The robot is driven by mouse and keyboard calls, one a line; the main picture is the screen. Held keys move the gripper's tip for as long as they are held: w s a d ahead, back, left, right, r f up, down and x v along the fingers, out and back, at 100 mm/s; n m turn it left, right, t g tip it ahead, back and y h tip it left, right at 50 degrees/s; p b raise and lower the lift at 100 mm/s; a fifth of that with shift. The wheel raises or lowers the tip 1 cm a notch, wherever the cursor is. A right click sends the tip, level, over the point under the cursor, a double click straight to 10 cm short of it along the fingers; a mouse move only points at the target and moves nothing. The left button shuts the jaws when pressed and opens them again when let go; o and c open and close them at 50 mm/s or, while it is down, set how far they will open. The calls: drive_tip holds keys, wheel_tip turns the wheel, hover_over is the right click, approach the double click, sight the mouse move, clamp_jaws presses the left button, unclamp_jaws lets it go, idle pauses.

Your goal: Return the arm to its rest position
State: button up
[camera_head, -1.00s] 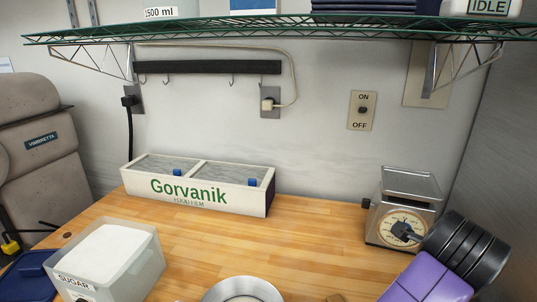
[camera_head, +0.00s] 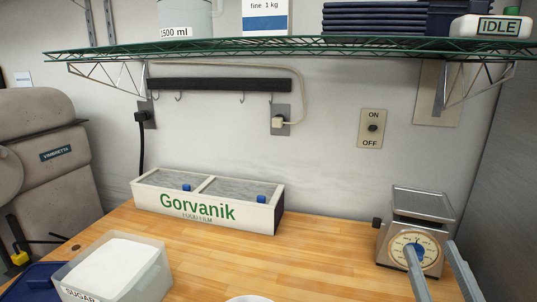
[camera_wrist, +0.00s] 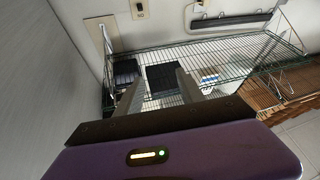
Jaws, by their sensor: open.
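My gripper (camera_head: 432,248) shows at the lower right of the head view as two grey fingers standing apart. It is open, with nothing between the fingers. The fingers overlap the lower front of the kitchen scale (camera_head: 422,208) in the picture; I cannot tell the distance between them. In the wrist view my gripper (camera_wrist: 158,84) points toward the green wire shelf (camera_wrist: 255,52), with its purple housing filling the bottom.
The wooden worktop (camera_head: 300,262) is clear in the middle. A white Gorvanik film box (camera_head: 245,217) stands against the wall, and a sugar bin (camera_head: 155,278) is at front left. A wire shelf (camera_head: 250,47) with stacked blue trays (camera_head: 372,18) hangs above.

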drive_tip(key=s+a+f+g, duration=0.3)
drive_tip(key=s+f, duration=0.8)
drive_tip(key=s, duration=0.4)
drive_tip(key=s+a+f+m+g+y, duration=0.1)
drive_tip(key=s+a+f+g, duration=0.2)
drive_tip(key=s+f, duration=0.8)
drive_tip(key=s+g, duration=0.2)
drive_tip(key=s, duration=0.2)
drive_tip(key=shift+s+a+f+y, duration=0.15)
drive_tip(key=shift+s+f+y, duration=0.15)
drive_tip(key=shift+s+f, duration=0.1)
